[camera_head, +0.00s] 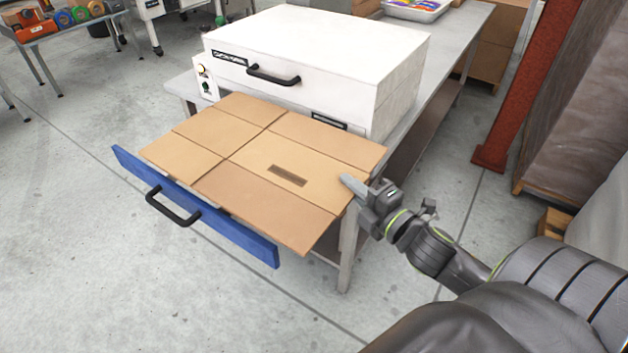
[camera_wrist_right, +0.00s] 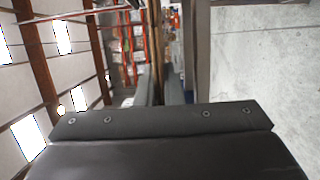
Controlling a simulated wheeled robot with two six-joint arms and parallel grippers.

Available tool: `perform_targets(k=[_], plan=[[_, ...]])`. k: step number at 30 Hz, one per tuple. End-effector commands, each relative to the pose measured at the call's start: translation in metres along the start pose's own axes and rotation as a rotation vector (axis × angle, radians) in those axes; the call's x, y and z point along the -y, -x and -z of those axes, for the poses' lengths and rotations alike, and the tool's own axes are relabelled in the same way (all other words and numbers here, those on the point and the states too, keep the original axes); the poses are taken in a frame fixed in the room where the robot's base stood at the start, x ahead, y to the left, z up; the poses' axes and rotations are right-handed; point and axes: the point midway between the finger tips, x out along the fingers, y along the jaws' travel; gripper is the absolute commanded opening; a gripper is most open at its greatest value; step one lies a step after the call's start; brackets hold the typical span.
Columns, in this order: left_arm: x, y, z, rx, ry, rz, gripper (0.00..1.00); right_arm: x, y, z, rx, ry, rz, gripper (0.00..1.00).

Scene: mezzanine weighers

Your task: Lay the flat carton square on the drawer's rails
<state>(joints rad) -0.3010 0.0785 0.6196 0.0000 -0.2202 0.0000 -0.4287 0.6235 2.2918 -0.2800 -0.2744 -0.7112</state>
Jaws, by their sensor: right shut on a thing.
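The flat carton (camera_head: 240,140) is a brown panelled sheet with a dark rectangular mark, lying level over the pulled-out drawer. The drawer's blue front (camera_head: 225,232) with its black handle shows along the carton's near left edge. The carton's near right corner reaches out past the drawer front's right end. The carton hides the rails, so I cannot tell whether it touches them. My right gripper (camera_head: 353,187) is shut on the carton's right edge. My left gripper is not in view.
The white cabinet (camera_head: 320,45) stands on a grey metal bench (camera_head: 455,45) behind the carton. A red-brown post (camera_head: 525,85) and a wrapped stack (camera_head: 585,120) stand to the right. A table with coloured rolls (camera_head: 60,20) is far left. The floor (camera_head: 80,240) in front is clear.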

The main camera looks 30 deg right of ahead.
Motion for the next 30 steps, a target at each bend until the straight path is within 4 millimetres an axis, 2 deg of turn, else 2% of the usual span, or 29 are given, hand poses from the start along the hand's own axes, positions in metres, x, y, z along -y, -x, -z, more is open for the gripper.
perform_targets(k=[9,18,20,26,30], plan=[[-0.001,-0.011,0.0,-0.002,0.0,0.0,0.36,-0.002,-0.059,0.001,-0.002,-0.004,-0.009,0.0],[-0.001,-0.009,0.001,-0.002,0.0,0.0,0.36,-0.002,-0.12,0.001,-0.002,-0.004,-0.005,0.0],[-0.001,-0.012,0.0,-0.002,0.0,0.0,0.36,0.014,-0.116,0.0,0.0,-0.004,0.002,0.0],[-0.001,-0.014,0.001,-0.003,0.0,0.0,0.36,0.03,-0.115,0.0,0.0,-0.003,0.0,0.0],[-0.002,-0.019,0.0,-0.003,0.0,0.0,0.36,0.054,-0.115,0.0,0.001,-0.004,0.0,0.0]])
